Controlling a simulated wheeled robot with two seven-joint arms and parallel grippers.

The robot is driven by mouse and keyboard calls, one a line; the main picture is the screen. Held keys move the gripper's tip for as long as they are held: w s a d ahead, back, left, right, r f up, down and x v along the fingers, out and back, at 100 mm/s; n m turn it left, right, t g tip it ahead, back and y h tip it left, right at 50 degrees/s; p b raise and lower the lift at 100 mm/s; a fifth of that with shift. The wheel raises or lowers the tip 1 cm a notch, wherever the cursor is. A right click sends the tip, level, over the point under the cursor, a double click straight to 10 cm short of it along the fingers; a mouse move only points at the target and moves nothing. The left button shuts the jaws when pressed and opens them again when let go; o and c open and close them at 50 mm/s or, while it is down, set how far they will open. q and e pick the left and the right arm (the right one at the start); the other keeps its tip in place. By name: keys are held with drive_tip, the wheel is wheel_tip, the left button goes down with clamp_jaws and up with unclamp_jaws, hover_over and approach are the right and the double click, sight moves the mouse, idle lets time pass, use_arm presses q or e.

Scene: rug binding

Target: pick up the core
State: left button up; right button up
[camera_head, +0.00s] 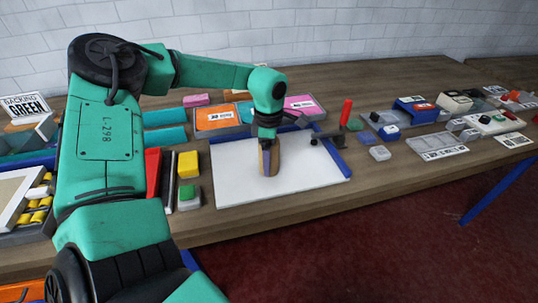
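My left arm reaches in from the left, and my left gripper (268,168) points down over the white board (310,182) near the middle of the table. A tan, narrow piece with a dark middle shows at the gripper's end. I cannot tell whether it is the fingers or something held, nor whether its tip touches the board. No object can be clearly made out as the core; it may be hidden by the gripper or too small to tell. My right gripper is not in view.
A blue bar (333,158) edges the board's right side. A red-handled tool (345,112) stands behind it. Yellow (188,163) and green (187,192) blocks lie left of the board. Orange (214,118) and pink bins stand behind. Small parts and trays crowd the right (438,146).

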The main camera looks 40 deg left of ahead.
use_arm(q)
drive_tip(key=c, duration=1)
clamp_jaws()
drive_tip(key=shift+r, duration=0.15)
